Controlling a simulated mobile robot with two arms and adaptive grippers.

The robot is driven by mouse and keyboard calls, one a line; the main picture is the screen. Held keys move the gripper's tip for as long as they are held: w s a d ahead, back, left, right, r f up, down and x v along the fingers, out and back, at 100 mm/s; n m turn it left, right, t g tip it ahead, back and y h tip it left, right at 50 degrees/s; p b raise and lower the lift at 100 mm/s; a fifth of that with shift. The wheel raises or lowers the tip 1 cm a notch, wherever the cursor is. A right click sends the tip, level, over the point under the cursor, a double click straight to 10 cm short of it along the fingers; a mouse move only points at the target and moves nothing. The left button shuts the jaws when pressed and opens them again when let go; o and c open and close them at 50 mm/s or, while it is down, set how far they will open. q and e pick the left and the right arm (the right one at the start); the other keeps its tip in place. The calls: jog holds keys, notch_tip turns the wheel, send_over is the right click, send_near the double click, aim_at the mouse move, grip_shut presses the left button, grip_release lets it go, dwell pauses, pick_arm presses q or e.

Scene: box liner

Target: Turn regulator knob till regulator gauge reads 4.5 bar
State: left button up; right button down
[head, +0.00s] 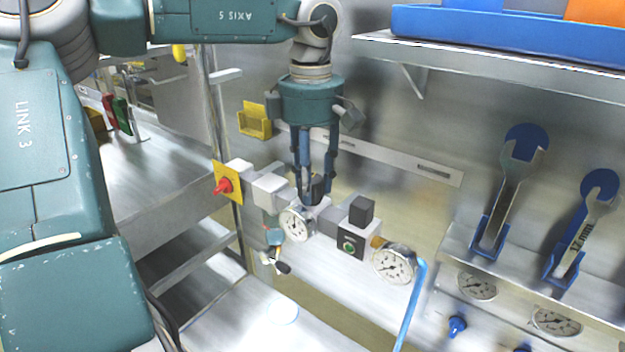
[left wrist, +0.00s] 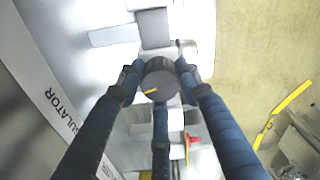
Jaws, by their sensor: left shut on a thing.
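My left gripper (head: 315,194) points straight down over the air-line assembly, its blue fingers closed around the dark regulator knob (head: 318,184). In the left wrist view the round knob (left wrist: 160,84) sits between the fingertips of the left gripper (left wrist: 160,88), with a yellow mark on its top pointing left and slightly down. The regulator gauge (head: 296,224), a small white dial, faces out just below the knob; its needle is too small to read. My right gripper is in neither view.
A red knob on a yellow plate (head: 225,184) is at the assembly's left end. A block with a green button (head: 350,246) and a larger gauge (head: 393,264) with a blue hose (head: 410,305) are on the right.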

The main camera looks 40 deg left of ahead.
pick_arm(q)
jog(key=m, duration=0.5)
jog(key=shift+a+m, duration=0.1)
jog(key=shift+m, duration=0.2)
jog(key=m, duration=0.5)
jog(key=shift+w+r, duration=0.1)
jog(key=shift+r, duration=0.05)
jog(key=m, duration=0.5)
jog(key=shift+w+m, duration=0.1)
jog(key=shift+m, duration=0.3)
jog(key=shift+r+m, duration=0.15)
jog(key=shift+m, duration=2.05)
jog(key=o, duration=1.1)
jog(key=shift+o, duration=0.2)
jog(key=shift+f, duration=0.2)
notch_tip(320, 180, up, 12)
